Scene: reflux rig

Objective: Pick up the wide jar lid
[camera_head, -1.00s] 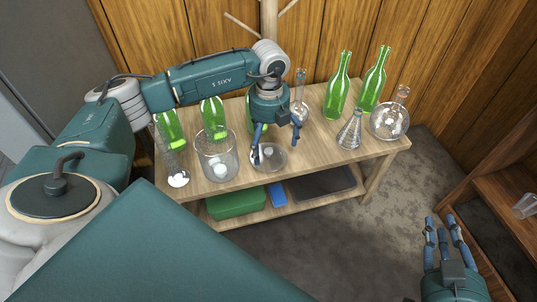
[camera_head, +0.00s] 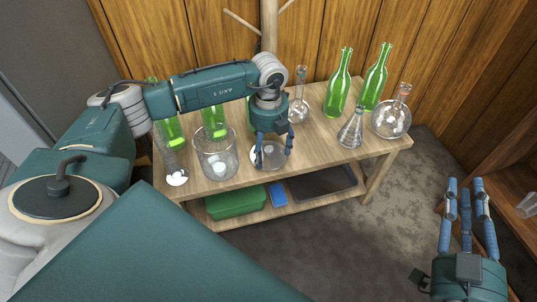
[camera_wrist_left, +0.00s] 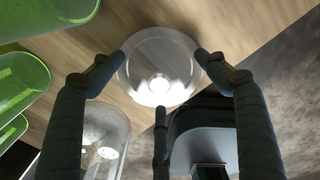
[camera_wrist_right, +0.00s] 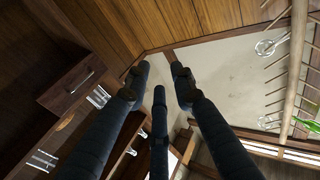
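The wide jar lid (camera_head: 271,163) is a clear round glass disc with a knob. It lies on the wooden table near its front edge, right of the glass jar (camera_head: 216,165). My left gripper (camera_head: 272,150) is directly above the lid, pointing down. In the left wrist view the lid (camera_wrist_left: 160,55) lies between the spread fingers, two at its sides and one at its near edge. I cannot tell whether they touch it. My right gripper (camera_head: 466,185) is open and empty, away from the table at the lower right.
Green bottles (camera_head: 338,84) stand on the table, with an Erlenmeyer flask (camera_head: 350,132) and a round flask (camera_head: 390,119) at the right. The jar is close to the left gripper. A green box (camera_head: 236,203) and a blue one (camera_head: 277,195) lie on the lower shelf.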

